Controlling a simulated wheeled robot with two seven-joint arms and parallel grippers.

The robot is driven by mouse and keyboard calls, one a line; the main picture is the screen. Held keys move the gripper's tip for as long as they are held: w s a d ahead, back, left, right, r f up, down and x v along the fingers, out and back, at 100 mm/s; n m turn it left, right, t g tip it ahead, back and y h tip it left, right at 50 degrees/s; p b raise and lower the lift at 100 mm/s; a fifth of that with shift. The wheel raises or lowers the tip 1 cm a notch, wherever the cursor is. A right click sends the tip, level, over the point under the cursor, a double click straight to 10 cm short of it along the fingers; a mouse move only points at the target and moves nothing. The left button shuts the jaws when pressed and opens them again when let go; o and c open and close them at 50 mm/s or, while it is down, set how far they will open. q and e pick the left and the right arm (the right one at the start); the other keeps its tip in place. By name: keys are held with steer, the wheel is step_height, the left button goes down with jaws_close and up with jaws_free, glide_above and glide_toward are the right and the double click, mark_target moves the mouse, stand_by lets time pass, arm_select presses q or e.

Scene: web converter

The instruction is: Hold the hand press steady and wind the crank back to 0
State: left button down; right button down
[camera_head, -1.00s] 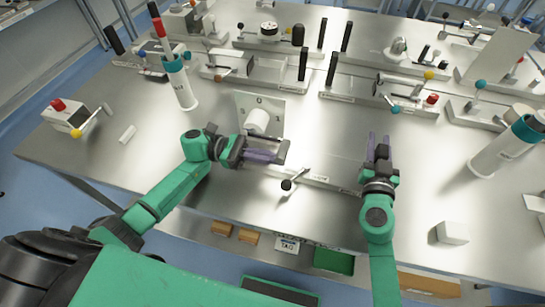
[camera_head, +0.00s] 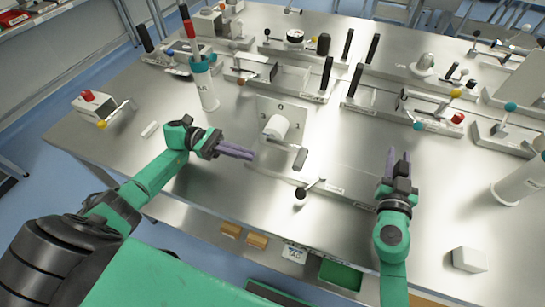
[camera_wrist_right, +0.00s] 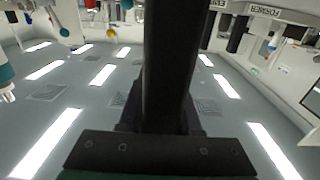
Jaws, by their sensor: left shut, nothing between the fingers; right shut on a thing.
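The press-like device has an upright metal plate (camera_head: 268,105) marked with 0 and 3. A white round hub (camera_head: 276,127) sits on the plate's front. A crank arm with a dark grip (camera_head: 301,158) points toward the lower right. A lever with a black knob (camera_head: 300,193) stands in front on the base bar (camera_head: 335,192). My left gripper (camera_head: 250,154) is shut and empty, left of the crank grip and apart from it. My right gripper (camera_head: 399,155) is shut on a dark piece near the bar's right end; I cannot tell which part. The right wrist view shows a black upright bar (camera_wrist_right: 168,60).
A white bottle with a teal band (camera_head: 207,90) stands at the back left. A red-button box (camera_head: 93,103) is at the left. Several fixtures with black handles line the back. A white block (camera_head: 469,259) lies at the right front.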

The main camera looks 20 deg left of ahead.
mark_target(285, 143)
arm_select(q)
steer(key=d+r+y, duration=0.2)
steer(key=d+y, duration=0.2)
steer(key=d, duration=0.6)
steer(key=shift+y, duration=0.4)
